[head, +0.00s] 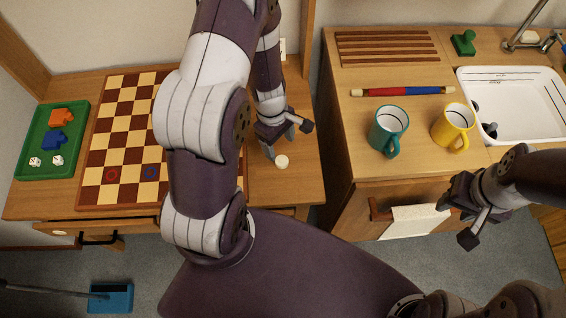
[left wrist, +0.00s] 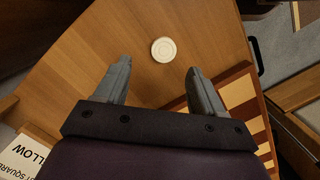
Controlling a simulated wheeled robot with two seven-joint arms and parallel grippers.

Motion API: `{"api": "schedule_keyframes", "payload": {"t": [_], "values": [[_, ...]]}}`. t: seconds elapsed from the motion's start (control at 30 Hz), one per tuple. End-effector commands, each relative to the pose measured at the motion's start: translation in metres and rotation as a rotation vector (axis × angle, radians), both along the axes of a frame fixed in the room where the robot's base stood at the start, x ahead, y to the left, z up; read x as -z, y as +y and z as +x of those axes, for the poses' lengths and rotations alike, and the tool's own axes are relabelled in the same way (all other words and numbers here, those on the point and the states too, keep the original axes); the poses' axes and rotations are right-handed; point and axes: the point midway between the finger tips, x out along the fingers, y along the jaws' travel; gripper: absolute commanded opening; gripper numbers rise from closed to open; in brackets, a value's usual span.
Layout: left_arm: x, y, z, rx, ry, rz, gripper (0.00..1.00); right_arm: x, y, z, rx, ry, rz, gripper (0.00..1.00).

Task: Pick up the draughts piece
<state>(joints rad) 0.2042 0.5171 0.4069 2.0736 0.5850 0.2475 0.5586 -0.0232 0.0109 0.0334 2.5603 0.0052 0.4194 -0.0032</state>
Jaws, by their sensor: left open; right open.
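The draughts piece (head: 281,161) is a small round cream disc. It lies flat on the wooden table, to the right of the checkered board (head: 110,140). My left gripper (head: 280,148) is open and close to the piece. In the left wrist view the piece (left wrist: 163,49) lies ahead of the two spread fingertips (left wrist: 158,65), roughly centred between them, with nothing held. My right gripper (head: 455,212) is open and empty in front of the right-hand counter, far from the piece. My left arm hides part of the board.
A green tray (head: 27,150) with dice and orange and blue pieces stands at the far left. The right counter carries a teal mug (head: 386,133), a yellow mug (head: 452,128), a red-blue rod (head: 405,91) and a white sink (head: 510,85). A gap separates table and counter.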

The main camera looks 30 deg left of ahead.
Motion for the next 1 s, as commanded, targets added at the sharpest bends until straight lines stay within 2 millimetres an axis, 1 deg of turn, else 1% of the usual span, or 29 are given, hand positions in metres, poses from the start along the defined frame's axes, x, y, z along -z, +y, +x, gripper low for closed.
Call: {"api": "schedule_keyframes", "payload": {"t": [0.03, 0.13, 0.23, 0.33, 0.43, 0.63, 0.67, 0.7, 0.77, 0.8, 0.83, 1.0], "values": [[0.009, -0.001, -0.001, 0.0, 0.001, -0.001, 0.69, 0.007, 0.0, 0.0, 0.0, 0.0, 0.0, 0.43], [0.02, -0.003, -0.002, 0.001, 0.002, -0.001, 0.69, 0.013, 0.0, 0.0, 0.0, -0.001, 0.0, 0.43], [0.042, -0.005, -0.005, 0.001, 0.002, 0.0, 0.69, 0.027, 0.0, 0.0, 0.0, -0.001, 0.0, 0.43], [0.058, -0.008, -0.006, 0.001, 0.001, -0.001, 0.69, 0.036, 0.0, 0.0, 0.0, -0.001, 0.0, 0.43], [0.064, -0.009, -0.007, 0.002, 0.001, 0.0, 0.69, 0.038, 0.0, 0.0, 0.0, 0.0, 0.0, 0.43], [0.062, -0.009, -0.007, 0.002, 0.0, 0.0, 0.69, 0.036, 0.0, 0.0, 0.0, -0.001, 0.0, 0.43], [0.062, -0.009, -0.007, 0.002, 0.0, 0.0, 0.62, 0.036, 0.0, 0.0, 0.0, -0.001, 0.0, 0.43], [0.062, -0.009, -0.007, 0.002, 0.0, 0.0, 0.49, 0.036, 0.0, 0.0, 0.0, -0.001, 0.0, 0.43], [0.062, -0.009, -0.007, 0.002, 0.0, 0.0, 0.3, 0.036, 0.0, 0.0, 0.0, -0.001, 0.0, 0.43], [0.062, -0.009, -0.007, 0.002, 0.0, 0.0, 0.17, 0.036, 0.0, 0.0, 0.0, -0.001, 0.0, 0.43], [0.062, -0.009, -0.007, 0.002, 0.001, 0.0, 0.1, 0.036, 0.0, 0.0, 0.0, -0.001, 0.0, 0.43], [0.062, -0.009, -0.007, 0.002, 0.001, 0.0, 0.09, 0.036, 0.0, 0.0, 0.0, -0.001, 0.0, 0.43]]}}
